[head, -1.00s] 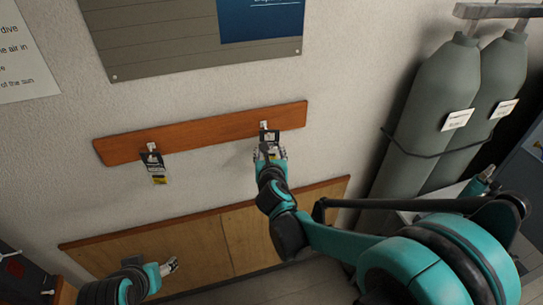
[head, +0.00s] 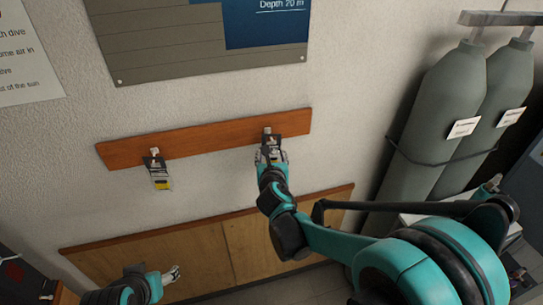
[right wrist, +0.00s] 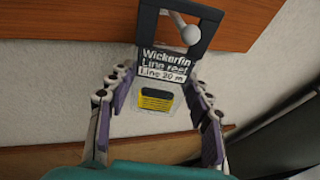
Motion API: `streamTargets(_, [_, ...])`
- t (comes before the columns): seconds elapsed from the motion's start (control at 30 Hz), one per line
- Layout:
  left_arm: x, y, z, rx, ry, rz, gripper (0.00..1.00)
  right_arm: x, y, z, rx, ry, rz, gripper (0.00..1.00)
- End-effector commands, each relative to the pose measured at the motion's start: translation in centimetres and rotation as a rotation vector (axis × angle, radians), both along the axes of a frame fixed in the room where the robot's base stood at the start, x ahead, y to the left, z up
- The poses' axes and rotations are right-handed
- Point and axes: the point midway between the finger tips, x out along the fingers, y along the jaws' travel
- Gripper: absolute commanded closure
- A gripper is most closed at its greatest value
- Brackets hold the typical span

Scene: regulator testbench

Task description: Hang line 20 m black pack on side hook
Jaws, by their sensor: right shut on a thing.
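The line 20 m pack (right wrist: 163,66) has a black header card with a square opening and a clear lower part with a yellow-and-black label. My right gripper (head: 270,154) is shut on it, one finger at each side, just below the right end of the wooden rail. In the right wrist view a pale round hook end (right wrist: 188,31) shows within the card's opening; whether the card bears on the hook, I cannot tell. The right hook (head: 267,131) also shows in the head view. My left gripper (head: 172,274) is low at the left, empty; its finger opening is too small to judge.
The wooden rail (head: 205,139) runs along the wall. A second black pack (head: 158,172) hangs from its left hook (head: 154,152). A board (head: 165,55) is above, a wooden panel (head: 195,257) below. Grey cylinders (head: 440,110) stand at the right.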

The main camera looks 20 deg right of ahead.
Motion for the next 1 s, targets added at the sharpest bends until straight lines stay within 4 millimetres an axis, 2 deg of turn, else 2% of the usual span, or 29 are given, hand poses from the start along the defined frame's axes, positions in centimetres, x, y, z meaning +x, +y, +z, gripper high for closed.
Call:
streamTargets(0.13, [0.0,0.0,0.0,0.0,0.0,0.0,0.4,0.0,0.0,0.0,0.0,0.0,0.0,0.81])
streamTargets(0.17, [0.0,0.0,0.0,0.0,0.0,0.0,0.4,0.0,0.0,0.0,0.0,0.0,0.0,0.42])
streamTargets(0.2, [0.0,0.0,0.0,0.0,0.0,0.0,0.4,0.0,0.0,0.0,0.0,0.0,0.0,0.31])
streamTargets(0.23, [0.0,0.0,0.0,0.0,0.0,0.0,0.4,0.0,0.0,0.0,0.0,0.0,0.0,0.25])
streamTargets(0.53, [0.0,0.0,0.0,0.0,0.0,0.0,0.4,0.0,0.0,0.0,0.0,0.0,0.0,0.25])
streamTargets(0.67, [0.0,0.0,0.0,0.0,0.0,0.0,0.4,-0.8,0.2,0.2,0.0,0.0,0.001,0.25])
streamTargets(0.77, [0.0,0.0,0.0,0.0,0.0,0.0,0.4,-2.1,0.6,0.7,0.001,0.0,0.003,0.25])
streamTargets(1.0, [0.0,0.0,0.0,0.0,0.0,0.0,0.4,-6.5,1.6,2.1,0.0,0.0,0.003,0.25])
